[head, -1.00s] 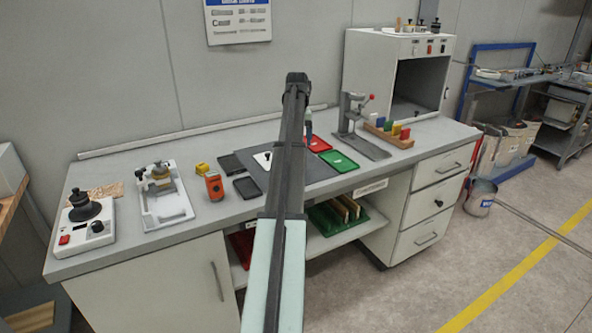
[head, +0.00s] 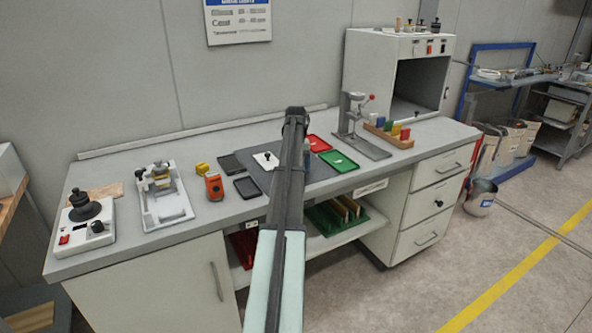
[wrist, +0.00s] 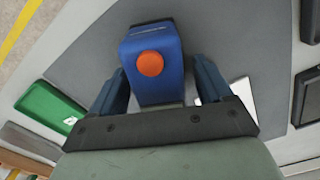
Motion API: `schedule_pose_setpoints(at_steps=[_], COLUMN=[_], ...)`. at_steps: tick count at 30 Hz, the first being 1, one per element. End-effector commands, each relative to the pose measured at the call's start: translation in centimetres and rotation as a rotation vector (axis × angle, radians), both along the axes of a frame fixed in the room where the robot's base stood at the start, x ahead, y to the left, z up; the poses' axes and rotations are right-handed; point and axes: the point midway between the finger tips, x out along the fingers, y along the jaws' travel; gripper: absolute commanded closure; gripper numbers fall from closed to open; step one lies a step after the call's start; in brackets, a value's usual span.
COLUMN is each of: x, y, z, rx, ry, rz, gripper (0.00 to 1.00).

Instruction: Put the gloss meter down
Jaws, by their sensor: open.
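The gloss meter, taken to be the blue box with a round orange button (wrist: 150,45), is in the wrist view. It appears to rest on the grey mat (wrist: 235,45). My gripper (wrist: 160,70) is open, with one blue finger on each side of the box and a visible gap at each finger. The underside of the box is hidden. In the head view my arm covers the box and most of the gripper, over the bench mat (head: 325,174).
Right of my arm lie a red tray (head: 319,143) and a green tray (head: 338,161). An orange handheld device (head: 214,187) and black pads lie further left. A press stand (head: 355,125) stands right.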

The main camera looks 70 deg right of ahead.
Motion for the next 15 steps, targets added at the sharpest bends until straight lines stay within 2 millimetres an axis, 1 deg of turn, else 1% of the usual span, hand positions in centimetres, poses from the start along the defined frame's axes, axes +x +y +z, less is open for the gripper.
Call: schedule_pose_setpoints(at_steps=[1,3,9,11,15], x=[-0.03,-0.03,-0.02,-0.02,-0.03], y=[0.07,0.04,0.00,0.00,0.00], z=[-0.50,-0.82,-0.85,-0.85,-0.84], rx=[0.001,0.000,-0.001,-0.001,-0.001], ry=[0.000,0.000,0.000,0.000,0.000], rz=[0.000,0.000,0.000,0.000,0.000], gripper=[0.21,0.21,0.21,0.26,0.39])
